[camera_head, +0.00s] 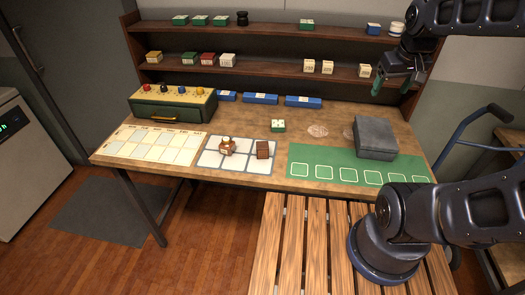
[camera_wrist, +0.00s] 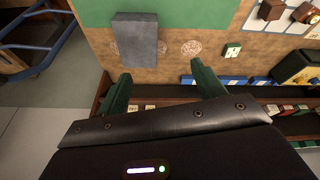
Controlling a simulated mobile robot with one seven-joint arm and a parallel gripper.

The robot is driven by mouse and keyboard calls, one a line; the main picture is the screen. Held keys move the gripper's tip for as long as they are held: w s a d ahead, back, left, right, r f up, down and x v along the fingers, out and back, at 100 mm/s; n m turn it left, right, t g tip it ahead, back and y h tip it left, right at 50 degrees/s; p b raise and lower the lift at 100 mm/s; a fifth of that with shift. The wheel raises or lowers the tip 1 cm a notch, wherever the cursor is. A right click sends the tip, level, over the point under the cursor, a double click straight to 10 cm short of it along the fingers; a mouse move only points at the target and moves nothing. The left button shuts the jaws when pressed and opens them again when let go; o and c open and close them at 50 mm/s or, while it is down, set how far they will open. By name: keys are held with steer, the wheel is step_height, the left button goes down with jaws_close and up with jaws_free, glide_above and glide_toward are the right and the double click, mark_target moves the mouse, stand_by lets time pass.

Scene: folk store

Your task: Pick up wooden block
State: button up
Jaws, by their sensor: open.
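In the wrist view the block (camera_wrist: 271,10) shows at the top right edge. My gripper (camera_head: 394,84) is raised at the upper right of the head view, in front of the shelves and well away from the block. Its two green fingers are apart with nothing between them; they also show in the wrist view (camera_wrist: 162,75).
A grey box (camera_head: 375,138) sits on the right of the table by a green mat (camera_head: 315,170). A green drawer unit (camera_head: 172,106) stands at left. Shelves (camera_head: 265,71) with small boxes rise behind.

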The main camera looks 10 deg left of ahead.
steer(key=w+a+f+n+g, duration=0.1)
steer(key=w+a+f+n, duration=0.2)
steer(key=w+a+n, duration=0.35)
steer(key=n+g+h, duration=0.2)
steer(key=n+g, duration=0.1)
steer(key=n, duration=0.8)
glide_toward(262, 145)
steer(key=shift+s+a+f, duration=0.1)
steer(key=shift+s+f, duration=0.2)
steer(key=shift+f, duration=0.4)
steer(key=f, duration=0.5)
steer(key=shift+d+f, duration=0.2)
steer(key=shift+d, duration=0.15)
steer(key=f, duration=0.1)
steer(key=d+f, duration=0.1)
steer(key=f, duration=0.2)
steer(key=shift+w+d, duration=0.2)
steer(key=shift+w, duration=0.05)
steer(key=shift+f, duration=0.6)
steer(key=c, duration=1.1)
